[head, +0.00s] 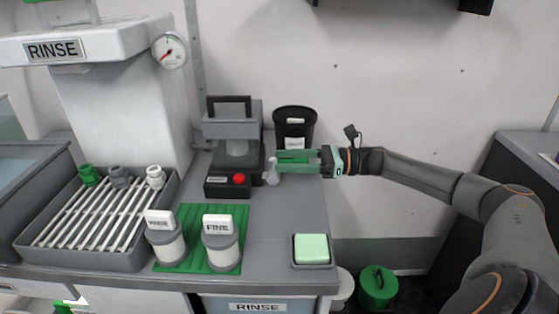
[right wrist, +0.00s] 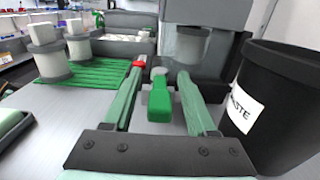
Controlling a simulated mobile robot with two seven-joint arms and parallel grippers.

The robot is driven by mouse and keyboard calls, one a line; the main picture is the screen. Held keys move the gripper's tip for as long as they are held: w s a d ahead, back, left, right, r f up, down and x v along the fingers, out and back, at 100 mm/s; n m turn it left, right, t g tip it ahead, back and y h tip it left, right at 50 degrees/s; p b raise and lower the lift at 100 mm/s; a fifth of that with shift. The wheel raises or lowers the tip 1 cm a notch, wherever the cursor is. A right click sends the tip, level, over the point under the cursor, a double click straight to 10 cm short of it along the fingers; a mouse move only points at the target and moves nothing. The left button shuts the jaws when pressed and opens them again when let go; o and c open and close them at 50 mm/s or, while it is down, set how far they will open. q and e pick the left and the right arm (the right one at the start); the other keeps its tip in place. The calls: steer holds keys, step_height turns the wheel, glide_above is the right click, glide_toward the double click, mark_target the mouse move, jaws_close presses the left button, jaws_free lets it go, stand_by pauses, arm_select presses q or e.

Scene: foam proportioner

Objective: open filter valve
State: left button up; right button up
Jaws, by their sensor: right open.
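The grey machine (head: 232,140) with a black top handle and a red button (head: 239,179) stands on the counter. A small light-grey valve part (head: 271,172) sticks out at its right side. In the right wrist view, a green lever (right wrist: 160,102) with a grey rounded end lies between my fingers; I take it for the filter valve's handle. My right gripper (head: 281,162) reaches in from the right, open around the lever; it also shows in the right wrist view (right wrist: 160,84). I cannot tell whether either finger touches the lever. My left gripper is not in view.
A black waste bin (head: 294,127) stands close behind my right gripper. Canisters marked FINE (head: 222,252) and another (head: 168,250) stand on a green mat (head: 197,220). A green sponge (head: 311,247) lies at the counter's front right. A rack (head: 60,249) is at left.

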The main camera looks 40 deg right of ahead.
steer(key=shift+x, duration=1)
jaws_close()
stand_by(0.8)
